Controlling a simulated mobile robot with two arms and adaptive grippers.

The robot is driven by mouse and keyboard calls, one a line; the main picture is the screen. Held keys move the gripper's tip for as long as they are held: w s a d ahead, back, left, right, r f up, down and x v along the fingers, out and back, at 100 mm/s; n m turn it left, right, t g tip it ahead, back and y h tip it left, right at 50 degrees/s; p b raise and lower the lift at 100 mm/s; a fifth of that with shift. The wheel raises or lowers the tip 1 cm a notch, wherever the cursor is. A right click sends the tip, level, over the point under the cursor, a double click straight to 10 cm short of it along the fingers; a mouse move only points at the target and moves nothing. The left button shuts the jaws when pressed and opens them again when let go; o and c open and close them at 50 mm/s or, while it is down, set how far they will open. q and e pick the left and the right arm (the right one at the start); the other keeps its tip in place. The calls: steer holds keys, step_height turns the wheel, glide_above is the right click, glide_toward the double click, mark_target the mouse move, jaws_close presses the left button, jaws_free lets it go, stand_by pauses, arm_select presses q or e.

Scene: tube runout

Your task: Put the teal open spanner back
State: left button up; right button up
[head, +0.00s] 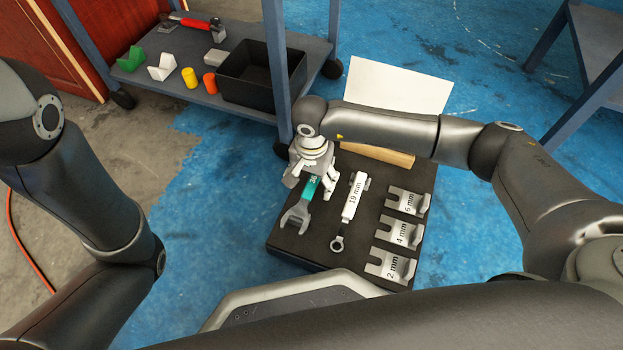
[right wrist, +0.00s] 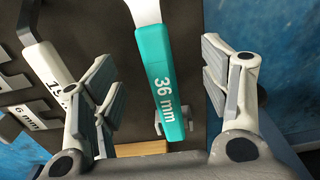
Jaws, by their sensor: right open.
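The teal open spanner (head: 302,206) has a grey open jaw and a teal handle. It lies at the left of the black tool board (head: 277,236), its jaw toward me. My right gripper (head: 304,182) is over its handle end and hides part of it. In the right wrist view the teal handle marked 36 mm (right wrist: 163,85) runs between the open fingers of my right gripper (right wrist: 172,95), with gaps on both sides. I cannot tell exactly how high the spanner sits over the board. My left gripper is not in view; only my left arm shows.
A 19 mm spanner (head: 350,205) lies just right of the teal one. Grey holders marked 6 mm (head: 405,201), 4 mm (head: 398,232) and 2 mm (head: 386,265) stand at the right. A cart shelf (head: 150,85) behind bears a black bin (head: 250,88), blocks and a red-handled tool.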

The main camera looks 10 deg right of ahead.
steer(key=shift+r, duration=0.15)
steer(key=shift+r+p, duration=1.5)
steer(key=shift+r, duration=0.35)
steer(key=shift+r+p, duration=0.7)
steer(key=shift+r, duration=0.3)
step_height(320, 180, up, 12)
